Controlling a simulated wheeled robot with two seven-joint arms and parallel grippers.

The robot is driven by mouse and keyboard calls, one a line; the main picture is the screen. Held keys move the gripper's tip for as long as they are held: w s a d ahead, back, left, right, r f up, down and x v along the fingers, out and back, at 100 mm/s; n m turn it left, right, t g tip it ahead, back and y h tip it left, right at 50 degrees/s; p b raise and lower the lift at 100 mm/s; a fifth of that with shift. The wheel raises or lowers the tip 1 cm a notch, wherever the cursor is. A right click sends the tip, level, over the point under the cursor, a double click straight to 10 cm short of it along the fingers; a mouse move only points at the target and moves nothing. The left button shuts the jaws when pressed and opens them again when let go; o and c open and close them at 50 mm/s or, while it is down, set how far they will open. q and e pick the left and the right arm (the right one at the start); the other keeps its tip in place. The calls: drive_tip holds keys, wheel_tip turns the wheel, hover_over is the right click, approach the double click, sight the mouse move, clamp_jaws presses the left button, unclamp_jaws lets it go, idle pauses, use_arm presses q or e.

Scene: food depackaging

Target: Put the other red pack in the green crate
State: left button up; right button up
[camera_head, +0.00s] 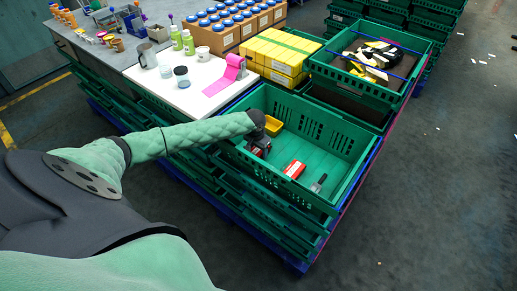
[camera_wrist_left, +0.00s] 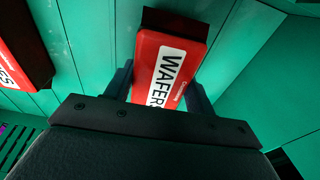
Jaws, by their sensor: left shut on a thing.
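My left gripper (camera_head: 258,143) reaches down inside the green crate (camera_head: 345,142). It is shut on a red pack (camera_head: 253,150) near the crate's left wall. In the left wrist view this pack, with a white label reading "WAFERS" (camera_wrist_left: 172,75), sits between the two fingers of my left gripper (camera_wrist_left: 160,88). A second red pack (camera_head: 294,169) with a pale label lies on the crate floor, to the right of the gripper. It also shows at the left edge of the left wrist view (camera_wrist_left: 22,45). My right gripper is not in view.
A yellow item (camera_head: 273,125) and a small grey item (camera_head: 319,183) are also in the crate. Behind stand stacked yellow boxes (camera_head: 280,54) and another green crate (camera_head: 325,68) with mixed packs. A white table (camera_head: 185,95) with jars is at the back left.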

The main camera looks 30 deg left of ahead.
sight(257, 150)
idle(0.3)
use_arm(q)
drive_tip(key=o, duration=1.1)
drive_tip(key=shift+f, duration=0.1)
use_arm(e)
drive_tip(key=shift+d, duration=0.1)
use_arm(q)
drive_tip(key=shift+r, duration=0.35)
drive_tip(key=r+b, duration=0.1)
drive_tip(key=r, duration=0.2)
drive_tip(key=r+b, duration=0.1)
drive_tip(key=r, duration=0.2)
drive_tip(key=s+r+b, duration=0.1)
drive_tip(key=r, duration=0.3)
drive_tip(key=shift+s, duration=0.1)
drive_tip(key=shift+s+a+r, duration=0.1)
drive_tip(key=shift+r, duration=0.65)
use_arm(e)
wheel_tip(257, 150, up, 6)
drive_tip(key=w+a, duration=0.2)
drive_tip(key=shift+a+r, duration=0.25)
use_arm(q)
drive_tip(key=shift+r, duration=0.1)
